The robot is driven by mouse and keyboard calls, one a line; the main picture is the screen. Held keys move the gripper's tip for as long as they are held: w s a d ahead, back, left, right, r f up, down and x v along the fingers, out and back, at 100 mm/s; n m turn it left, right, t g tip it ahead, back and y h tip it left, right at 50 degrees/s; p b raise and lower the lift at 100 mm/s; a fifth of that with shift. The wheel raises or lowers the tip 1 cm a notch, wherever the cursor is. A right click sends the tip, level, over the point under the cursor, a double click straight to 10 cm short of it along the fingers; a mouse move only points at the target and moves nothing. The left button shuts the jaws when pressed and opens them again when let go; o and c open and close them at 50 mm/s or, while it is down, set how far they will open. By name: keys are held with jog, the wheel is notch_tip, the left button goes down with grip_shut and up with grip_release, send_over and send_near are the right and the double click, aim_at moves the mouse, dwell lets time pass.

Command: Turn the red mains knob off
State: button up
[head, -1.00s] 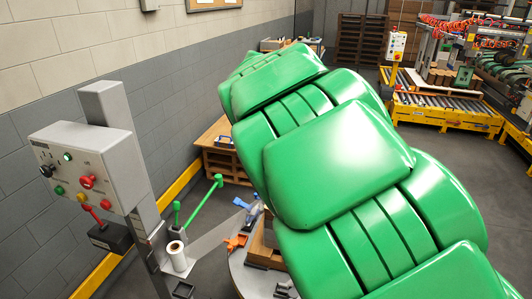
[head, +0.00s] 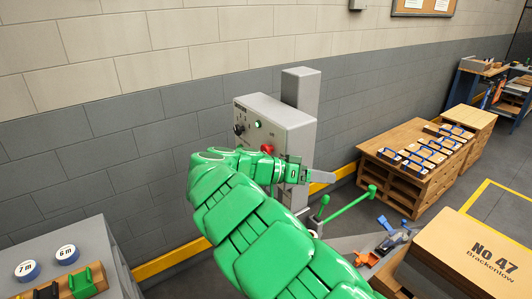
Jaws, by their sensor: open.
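The red mains knob (head: 267,149) shows on the front of a grey control box (head: 286,125) on a post, just above my green arm. Its turned position is too small to tell. A black knob (head: 239,129) and a lit green lamp (head: 258,124) are on the same face. My gripper (head: 322,177) is at the end of the arm, below and right of the red knob, pointing right across the lower part of the box. It is open and looks empty. My arm hides the lower part of the panel; contact with the box cannot be told.

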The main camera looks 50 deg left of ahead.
jog(key=s+a+f+n+t+y, duration=0.15)
jog(key=s+a+f+y, duration=0.3)
jog(key=s+a, duration=0.65)
jog(key=t+y, duration=0.3)
send_near(264, 151)
jog(key=w, duration=0.1)
jog(key=shift+w+a, duration=0.2)
jog(key=shift+w, duration=3.65)
jog(key=c, duration=1.1)
jog(key=shift+o, duration=0.2)
jog(key=shift+n, duration=0.25)
